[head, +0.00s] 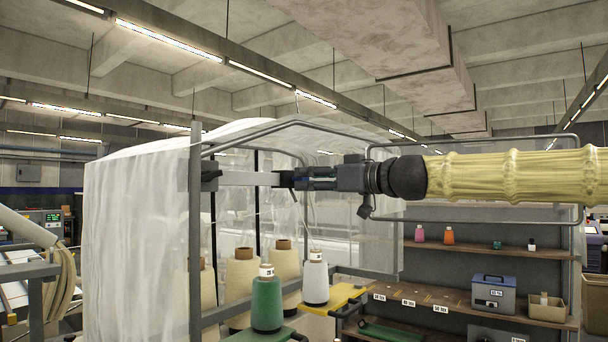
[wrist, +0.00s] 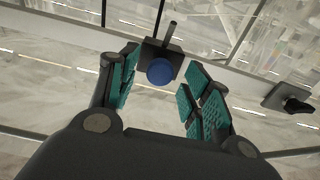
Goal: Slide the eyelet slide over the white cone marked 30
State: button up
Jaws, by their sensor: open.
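The eyelet slide shows in the wrist view as a dark block (wrist: 172,58) with a round blue knob (wrist: 160,72) and a short rod, on a pale rail (wrist: 85,33). My gripper (wrist: 161,88) is open, with its teal-padded fingers on either side of the knob; I cannot tell whether they touch it. In the head view my gripper (head: 287,180) is at the right end of the rail (head: 245,179), and the slide there is hard to separate from the fingers. The white cone (head: 315,283) stands upright below and right of the gripper; its small label is too small to read.
A green cone (head: 267,303) stands left of the white one, with cream cones (head: 242,282) behind. A dark block (head: 209,178) sits at the rail's left end by a grey post (head: 195,240). Metal tubing (head: 330,127) arches around my arm. Shelves (head: 480,243) stand at right.

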aim_at(292, 190)
jog(key=shift+p+x, duration=0.4)
jog(key=shift+x, duration=0.95)
jog(key=shift+w, duration=0.1)
grip_shut()
